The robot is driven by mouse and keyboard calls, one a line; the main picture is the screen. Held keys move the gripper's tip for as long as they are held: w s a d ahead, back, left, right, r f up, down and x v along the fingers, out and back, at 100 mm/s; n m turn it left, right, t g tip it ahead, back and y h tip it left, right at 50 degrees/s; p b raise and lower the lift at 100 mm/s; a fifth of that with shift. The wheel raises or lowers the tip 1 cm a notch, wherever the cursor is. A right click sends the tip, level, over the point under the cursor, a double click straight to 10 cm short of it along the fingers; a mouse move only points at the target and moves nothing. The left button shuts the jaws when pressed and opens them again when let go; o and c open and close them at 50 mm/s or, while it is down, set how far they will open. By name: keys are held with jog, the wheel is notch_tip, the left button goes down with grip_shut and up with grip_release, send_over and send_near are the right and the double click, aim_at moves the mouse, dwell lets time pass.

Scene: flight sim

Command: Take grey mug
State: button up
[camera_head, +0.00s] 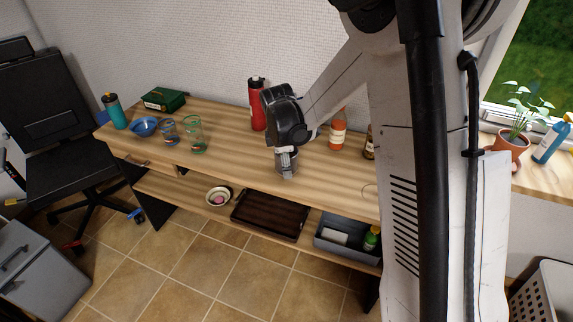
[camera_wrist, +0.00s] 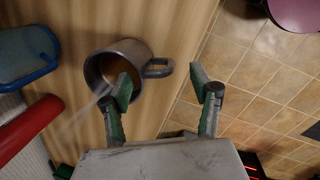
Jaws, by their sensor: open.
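The grey mug (camera_wrist: 97,70) is in the wrist view, left of centre, on the wooden table. Its opening faces the camera and its handle (camera_wrist: 158,67) points right. My gripper (camera_wrist: 168,88) is open, with two green-and-grey fingers. In the picture the left finger overlaps the mug's opening, and the handle lies between the fingertips. Whether the finger is inside the mug or above it I cannot tell. In the head view my gripper (camera_head: 287,158) points down near the table's front edge. The mug is largely hidden there by the gripper.
A red bottle (camera_head: 257,105) stands behind my gripper, and an orange bottle (camera_head: 337,130) to its right. Glasses (camera_head: 194,135), a blue bowl (camera_head: 144,127) and a teal bottle (camera_head: 115,112) stand at left. The lower shelf holds a dark tray (camera_head: 270,216) and a grey bin (camera_head: 345,247).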

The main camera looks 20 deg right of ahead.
jog(key=shift+w+d+f, duration=0.15)
jog(key=shift+d+f, duration=0.05)
jog(key=shift+f, duration=0.7)
jog(key=shift+w+d+f, duration=0.1)
jog(key=shift+d+f, duration=0.05)
jog(key=shift+f, duration=0.7)
jog(key=shift+w+d+f, duration=0.15)
jog(key=shift+d+f, duration=0.05)
jog(key=shift+f, duration=0.7)
grip_shut()
